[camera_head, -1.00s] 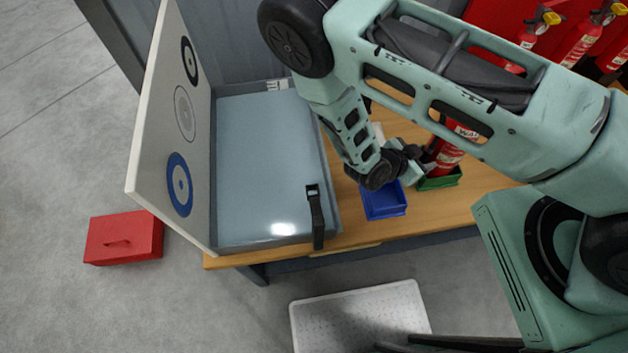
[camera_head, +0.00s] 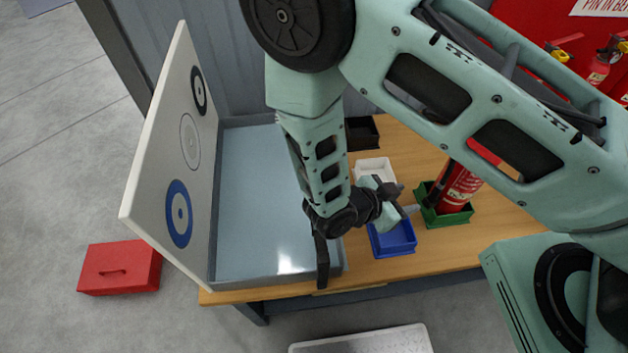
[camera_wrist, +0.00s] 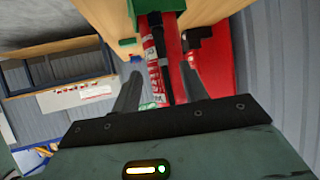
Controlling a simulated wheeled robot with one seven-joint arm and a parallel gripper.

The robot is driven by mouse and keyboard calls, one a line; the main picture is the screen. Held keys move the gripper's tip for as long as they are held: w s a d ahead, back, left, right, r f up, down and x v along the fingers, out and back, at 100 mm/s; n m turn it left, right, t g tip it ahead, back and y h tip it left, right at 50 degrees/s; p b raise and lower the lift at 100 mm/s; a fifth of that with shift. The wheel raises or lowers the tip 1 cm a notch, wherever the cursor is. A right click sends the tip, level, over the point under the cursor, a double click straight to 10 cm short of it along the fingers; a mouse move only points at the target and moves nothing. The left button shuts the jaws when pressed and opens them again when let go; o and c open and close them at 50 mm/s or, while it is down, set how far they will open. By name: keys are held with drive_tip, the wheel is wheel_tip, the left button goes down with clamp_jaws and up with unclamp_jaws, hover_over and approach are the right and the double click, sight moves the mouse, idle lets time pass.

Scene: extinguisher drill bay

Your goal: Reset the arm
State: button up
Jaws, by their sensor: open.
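My gripper (camera_head: 408,200) is open and empty above the wooden bench, with its fingers pointing right toward a red fire extinguisher (camera_head: 460,188). The extinguisher stands in a green bin (camera_head: 447,216). In the wrist view, my gripper's two dark fingers (camera_wrist: 160,88) are apart, and the red extinguisher (camera_wrist: 172,60) with its white label shows beyond and between them. I cannot tell the exact gap. My arm covers part of the bench and the back right of the head view.
A blue bin (camera_head: 393,240), a white bin (camera_head: 374,166) and a black bin (camera_head: 362,133) sit on the bench (camera_head: 440,258). A grey tray (camera_head: 255,190) with an upright target board (camera_head: 165,150) is at left. A red box (camera_head: 119,268) lies on the floor.

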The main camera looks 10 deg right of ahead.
drive_tip(key=shift+r, duration=0.1)
drive_tip(key=s+a+r+n+g+y+b, duration=0.1)
drive_tip(key=s+a+r+n+y, duration=0.2)
drive_tip(key=r+n, duration=0.4)
drive_tip(key=s+a+r+n+g+y+b, duration=0.1)
drive_tip(key=s+a+r+n+y+b, duration=0.1)
drive_tip(key=r+n, duration=0.5)
drive_tip(key=s+a+r+n+g+y+b, duration=0.1)
drive_tip(key=s+a+r+n+y, duration=0.3)
drive_tip(key=s+r+n+y, duration=0.2)
drive_tip(key=shift+a+r+n+g+y+b, duration=0.45)
drive_tip(key=shift+n+y, duration=0.35)
drive_tip(key=shift+n, duration=0.3)
